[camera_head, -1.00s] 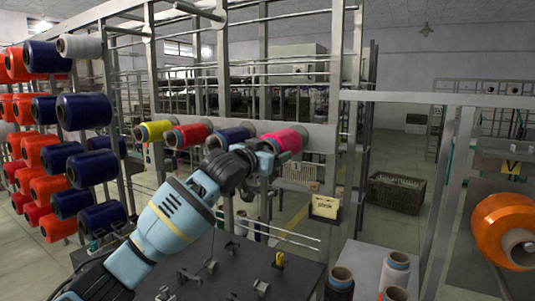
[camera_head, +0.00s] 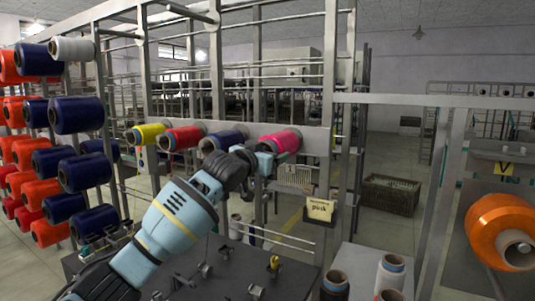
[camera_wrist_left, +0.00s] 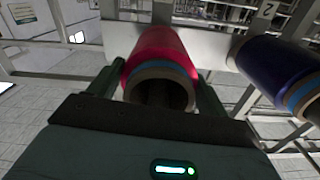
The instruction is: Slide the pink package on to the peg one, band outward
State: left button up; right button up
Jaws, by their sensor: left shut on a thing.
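The pink package (camera_head: 281,142) is at the right end of a row of packages on the pale rail, above the number 1 label. In the left wrist view the pink package (camera_wrist_left: 158,58) has its blue band and open brown core facing me, away from the rail. Its far end is at or close to the rail. Peg one is hidden by the package, and its tip does not show in the dark core. My left gripper (camera_head: 266,161) is shut on the pink package, one finger on each side. My right gripper is not in view.
A navy package (camera_head: 222,139) hangs beside it, also in the left wrist view (camera_wrist_left: 277,72), then red (camera_head: 182,137) and yellow (camera_head: 146,134) ones. A sign reading pink (camera_head: 320,208) stands below right. A dark worktop (camera_head: 225,270) lies under my arm.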

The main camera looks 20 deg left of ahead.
pick_arm(q)
jog(key=shift+f, duration=0.3)
dwell(0.5)
jog(key=o, duration=1.4)
jog(key=shift+o, duration=0.3)
jog(key=shift+f, duration=0.1)
jog(key=s, duration=0.8)
jog(key=shift+a+p, duration=0.4)
jog(key=shift+a, duration=0.05)
jog(key=shift+w, duration=0.1)
